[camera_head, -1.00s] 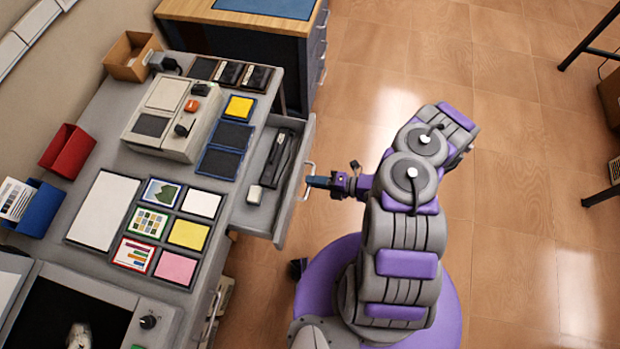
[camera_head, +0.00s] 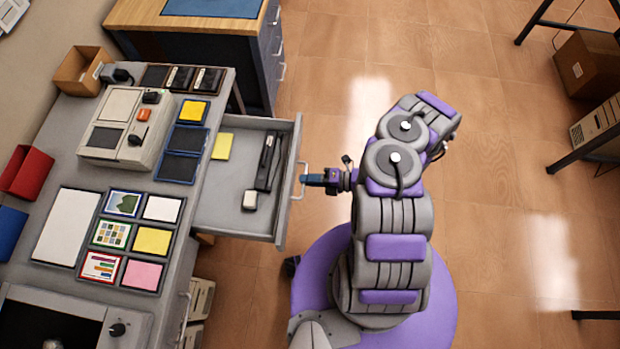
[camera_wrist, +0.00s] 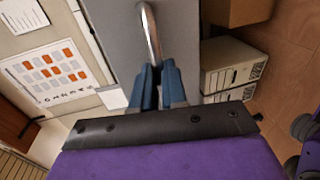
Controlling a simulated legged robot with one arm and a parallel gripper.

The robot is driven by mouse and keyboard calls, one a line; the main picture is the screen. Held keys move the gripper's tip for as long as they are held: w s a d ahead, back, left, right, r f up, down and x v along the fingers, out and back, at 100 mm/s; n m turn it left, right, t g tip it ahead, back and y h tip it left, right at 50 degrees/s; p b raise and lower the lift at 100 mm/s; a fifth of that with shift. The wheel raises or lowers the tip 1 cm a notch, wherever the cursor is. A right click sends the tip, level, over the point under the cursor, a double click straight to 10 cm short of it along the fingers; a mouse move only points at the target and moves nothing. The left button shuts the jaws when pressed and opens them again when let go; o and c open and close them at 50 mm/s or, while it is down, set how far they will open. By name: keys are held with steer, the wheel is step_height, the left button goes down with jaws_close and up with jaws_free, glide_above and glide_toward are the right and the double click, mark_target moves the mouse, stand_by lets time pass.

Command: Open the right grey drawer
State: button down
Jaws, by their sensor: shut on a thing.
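The grey drawer (camera_head: 225,190) sticks well out from the right side of the grey desk in the head view. Inside it lie a yellow pad (camera_head: 222,146), a long dark tool and a small white block. My gripper (camera_head: 303,180) is at the drawer's front, shut on its metal handle (camera_head: 299,187). In the wrist view the blue fingertips (camera_wrist: 158,75) close around the lower end of the handle bar (camera_wrist: 151,38), against the grey drawer front (camera_wrist: 182,32).
The grey desk carries a beige device (camera_head: 125,128), framed cards and a red bin (camera_head: 25,172). A wood-topped cabinet (camera_head: 195,15) stands behind the drawer. Open tiled floor lies to the right, with a cardboard box (camera_head: 588,68) at the far right.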

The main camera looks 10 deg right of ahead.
steer(key=c, duration=1.6)
jaws_free()
steer(key=shift+s+f, duration=0.1)
steer(key=shift+f, duration=0.1)
steer(key=shift+c, duration=0.2)
steer(key=o, duration=0.5)
steer(key=shift+d+r, duration=0.1)
steer(key=shift+d, duration=0.1)
steer(key=p+v, duration=0.4)
steer(key=v, duration=1.3)
steer(key=shift+d, duration=0.3)
